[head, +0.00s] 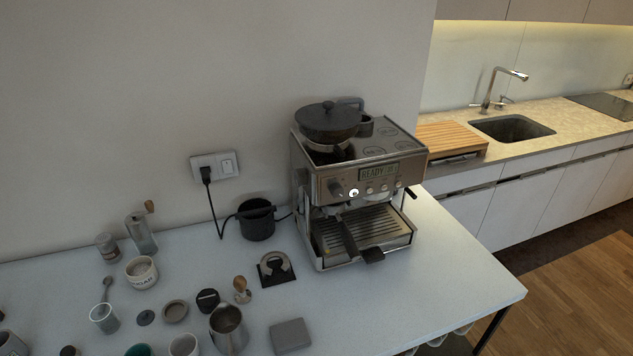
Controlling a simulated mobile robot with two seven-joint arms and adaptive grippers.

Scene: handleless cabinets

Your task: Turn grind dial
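A steel espresso machine (390,165) stands on the white table, with a dark-lidded bean hopper (328,124) on top. Its front panel has a lit display (379,172) reading READY. Neither of my grippers is in view, and nothing touches the machine's front panel.
A portafilter with a dark handle (373,255) juts forward over the drip tray (366,230). A black container (257,220) stands left of the machine. A steel pitcher (228,330), a grey block (290,336) and several cups crowd the table's front left. The table's right end is clear.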

